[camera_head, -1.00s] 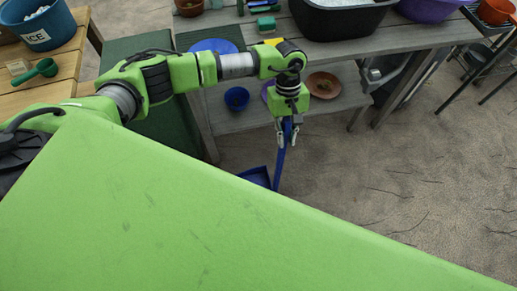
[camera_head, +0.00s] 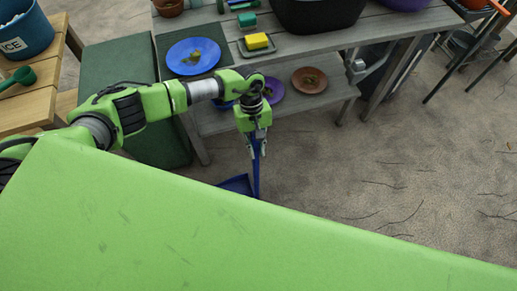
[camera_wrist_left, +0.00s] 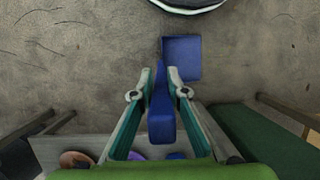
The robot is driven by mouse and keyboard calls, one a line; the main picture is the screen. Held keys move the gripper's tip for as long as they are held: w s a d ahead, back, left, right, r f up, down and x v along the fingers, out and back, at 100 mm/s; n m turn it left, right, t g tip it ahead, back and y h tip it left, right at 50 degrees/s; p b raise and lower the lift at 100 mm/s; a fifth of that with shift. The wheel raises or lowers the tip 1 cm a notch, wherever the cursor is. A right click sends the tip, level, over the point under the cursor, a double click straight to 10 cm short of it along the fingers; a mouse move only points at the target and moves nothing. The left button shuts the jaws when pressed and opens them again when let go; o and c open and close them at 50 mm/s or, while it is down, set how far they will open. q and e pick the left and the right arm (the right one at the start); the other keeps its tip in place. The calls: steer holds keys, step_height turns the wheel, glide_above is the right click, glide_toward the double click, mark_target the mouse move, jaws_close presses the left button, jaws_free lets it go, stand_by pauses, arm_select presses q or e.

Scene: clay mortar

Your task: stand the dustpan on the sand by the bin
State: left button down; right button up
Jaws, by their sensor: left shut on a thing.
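The blue dustpan (camera_head: 237,184) hangs from my left gripper (camera_head: 257,150) with its long handle upright and its pan low. The green body in front partly covers the pan in the head view. In the left wrist view, the fingers of the left gripper (camera_wrist_left: 162,88) are closed around the handle, and the pan (camera_wrist_left: 183,60) shows beyond them over the sand (camera_wrist_left: 80,65). I cannot tell whether the pan touches the sand. A dark green box (camera_head: 115,62), possibly the bin, stands left of the grey table. My right gripper is not in view.
The grey table (camera_head: 395,37) has a low shelf (camera_head: 225,121) holding bowls and plates, close behind the arm. A blue plate (camera_head: 193,57) and a yellow sponge (camera_head: 257,41) lie on top. A wooden table (camera_head: 35,78) stands left. Open sand (camera_head: 390,165) lies right.

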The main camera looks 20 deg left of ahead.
arm_select(q)
steer(key=shift+w, duration=0.1)
steer(key=shift+a, duration=0.15)
steer(key=c, duration=2.1)
jaws_free()
steer(key=shift+o, duration=0.6)
steer(key=p+v, duration=0.3)
steer(key=v, duration=0.9)
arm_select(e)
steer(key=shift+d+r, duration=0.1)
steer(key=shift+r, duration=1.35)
